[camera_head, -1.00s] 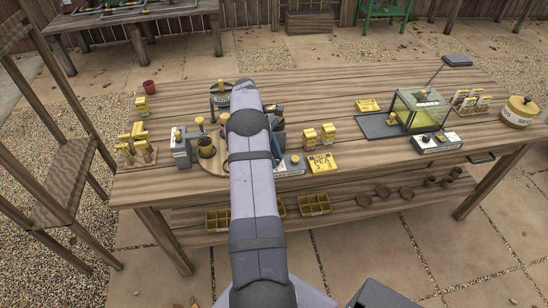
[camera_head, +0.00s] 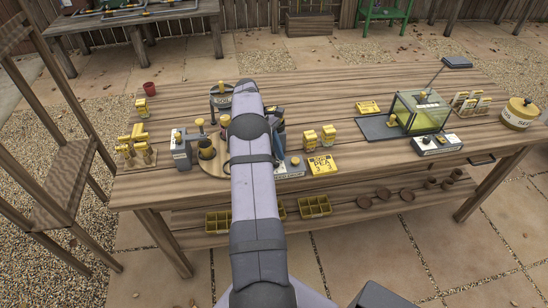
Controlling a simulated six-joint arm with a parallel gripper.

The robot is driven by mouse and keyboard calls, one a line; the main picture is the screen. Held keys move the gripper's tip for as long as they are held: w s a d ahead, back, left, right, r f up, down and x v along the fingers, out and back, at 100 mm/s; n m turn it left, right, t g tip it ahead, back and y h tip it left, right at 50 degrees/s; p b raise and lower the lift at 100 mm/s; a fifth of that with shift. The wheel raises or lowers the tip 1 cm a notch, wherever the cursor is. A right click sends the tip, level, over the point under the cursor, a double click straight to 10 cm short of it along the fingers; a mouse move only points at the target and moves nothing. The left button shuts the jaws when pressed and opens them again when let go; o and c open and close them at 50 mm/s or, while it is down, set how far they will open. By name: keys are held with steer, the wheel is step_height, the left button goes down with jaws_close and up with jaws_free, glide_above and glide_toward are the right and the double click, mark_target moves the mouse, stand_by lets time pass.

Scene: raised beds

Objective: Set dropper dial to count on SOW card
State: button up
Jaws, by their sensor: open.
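The yellow SOW card (camera_head: 322,164) lies flat near the front edge of the table, right of my arm. Its print seems to read PEA, with a number that looks like 3 but is too small to be sure of. Just left of it is a low blue-grey device with a pale labelled front (camera_head: 290,172), partly covered by my arm. It may be the dropper; its dial cannot be made out. My arm reaches forward over the table's left-middle part. It hides my gripper, and dark parts beside it cannot be told apart.
Two yellow packets (camera_head: 319,136) stand behind the card. A glass box (camera_head: 421,111) and a white-fronted control box (camera_head: 437,144) stand to the right, with a round yellow tin (camera_head: 520,112) beyond. Yellow-topped items (camera_head: 135,147) stand at left. The table's middle back is clear.

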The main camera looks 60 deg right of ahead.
steer(key=b+v, duration=0.1)
steer(key=v, duration=0.4)
steer(key=shift+v, duration=1.2)
